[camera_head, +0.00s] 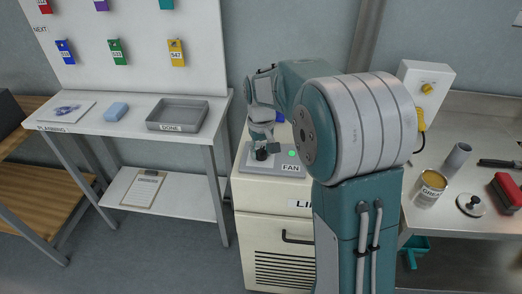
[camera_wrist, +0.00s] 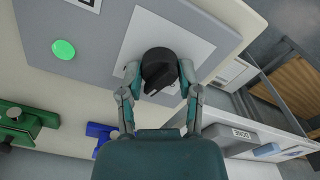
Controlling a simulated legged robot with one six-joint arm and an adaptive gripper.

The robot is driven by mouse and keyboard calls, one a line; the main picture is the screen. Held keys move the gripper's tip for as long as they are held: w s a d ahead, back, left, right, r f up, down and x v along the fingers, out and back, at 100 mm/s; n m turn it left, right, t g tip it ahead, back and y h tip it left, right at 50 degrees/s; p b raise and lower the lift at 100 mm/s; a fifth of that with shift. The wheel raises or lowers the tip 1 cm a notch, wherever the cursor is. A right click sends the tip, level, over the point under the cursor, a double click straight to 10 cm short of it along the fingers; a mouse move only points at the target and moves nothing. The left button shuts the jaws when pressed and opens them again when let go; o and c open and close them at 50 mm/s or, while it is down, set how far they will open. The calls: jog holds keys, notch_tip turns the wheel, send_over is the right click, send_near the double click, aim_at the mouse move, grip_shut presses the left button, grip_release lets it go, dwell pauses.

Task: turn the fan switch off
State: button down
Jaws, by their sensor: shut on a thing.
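The fan switch is a black rotary knob (camera_wrist: 158,68) with a raised grip bar, on a pale square plate (camera_wrist: 200,48) of a grey panel. In the head view the knob (camera_head: 261,155) sits left of the FAN label (camera_head: 291,168). A green lamp (camera_head: 292,153) is lit on the same panel, and it also shows in the wrist view (camera_wrist: 63,49). My gripper (camera_wrist: 159,76) has one finger on each side of the knob and is shut on it. In the head view my gripper (camera_head: 262,147) is small and partly hidden by my own arm.
The panel tops a cream cabinet (camera_head: 270,230) with a handle. At left stands a table with a grey DONE tray (camera_head: 178,116) and a blue block (camera_head: 116,111). A green clamp-like part (camera_wrist: 22,120) lies near the panel.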

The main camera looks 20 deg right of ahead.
jog(key=n, duration=0.6)
jog(key=shift+s+f+n, duration=0.1)
jog(key=shift+f+n, duration=0.1)
jog(key=shift+n, duration=0.1)
jog(key=n, duration=0.5)
jog(key=shift+n, duration=0.4)
jog(key=shift+c, duration=1.4)
grip_release()
jog(key=shift+r, duration=0.1)
notch_tip(320, 180, up, 12)
jog(key=shift+w, duration=0.2)
